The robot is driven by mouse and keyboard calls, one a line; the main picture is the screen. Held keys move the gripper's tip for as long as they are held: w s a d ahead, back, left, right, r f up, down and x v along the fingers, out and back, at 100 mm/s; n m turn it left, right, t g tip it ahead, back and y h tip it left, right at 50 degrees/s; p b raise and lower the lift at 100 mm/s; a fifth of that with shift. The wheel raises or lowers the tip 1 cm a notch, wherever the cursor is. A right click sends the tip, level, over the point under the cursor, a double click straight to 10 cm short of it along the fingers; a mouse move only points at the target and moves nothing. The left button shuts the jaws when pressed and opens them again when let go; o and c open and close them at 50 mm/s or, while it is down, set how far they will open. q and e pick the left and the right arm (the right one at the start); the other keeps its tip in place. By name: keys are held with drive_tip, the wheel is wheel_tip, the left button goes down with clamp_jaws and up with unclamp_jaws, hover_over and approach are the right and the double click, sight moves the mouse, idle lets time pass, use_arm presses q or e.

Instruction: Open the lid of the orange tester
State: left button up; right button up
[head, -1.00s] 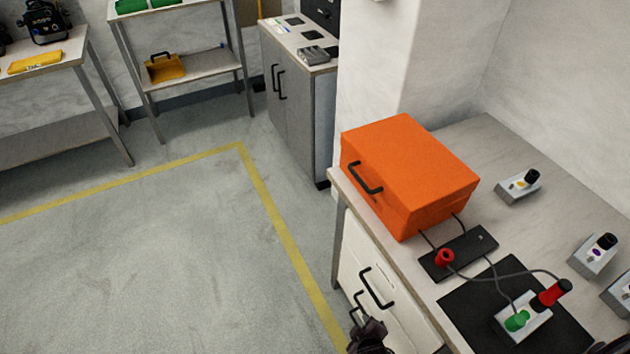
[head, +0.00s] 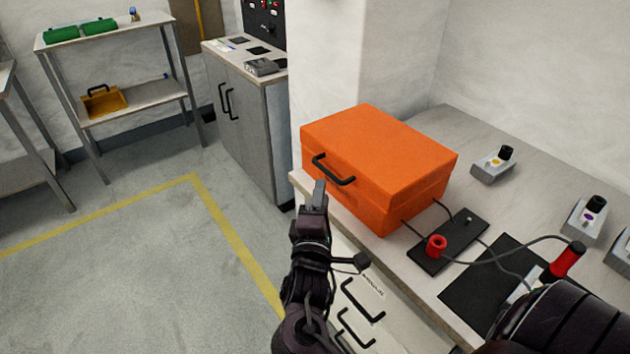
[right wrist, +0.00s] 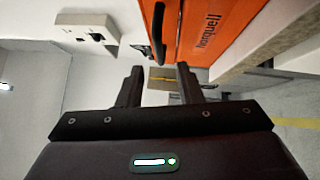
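The orange tester (head: 375,160) is a box standing on the workbench, with its lid shut. A black handle (head: 333,175) is on its front side. My right gripper (head: 319,190) is just below and left of the handle, near the bench's front edge. In the right wrist view, the right gripper (right wrist: 158,72) has its fingers apart with nothing held between them. There the tester (right wrist: 205,30) fills the upper right and its handle (right wrist: 158,32) shows beyond the fingertips, apart from them. My left gripper is not in view.
Cables run from the tester. Drawers with black handles (head: 362,300) are below. Open floor (head: 130,270) lies left.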

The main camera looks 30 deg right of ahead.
sight(326, 169)
drive_tip(key=x, duration=0.7)
drive_tip(key=shift+w+d+r, duration=0.15)
drive_tip(key=shift+w+d, duration=0.05)
drive_tip(key=shift+w, duration=0.05)
clamp_jaws()
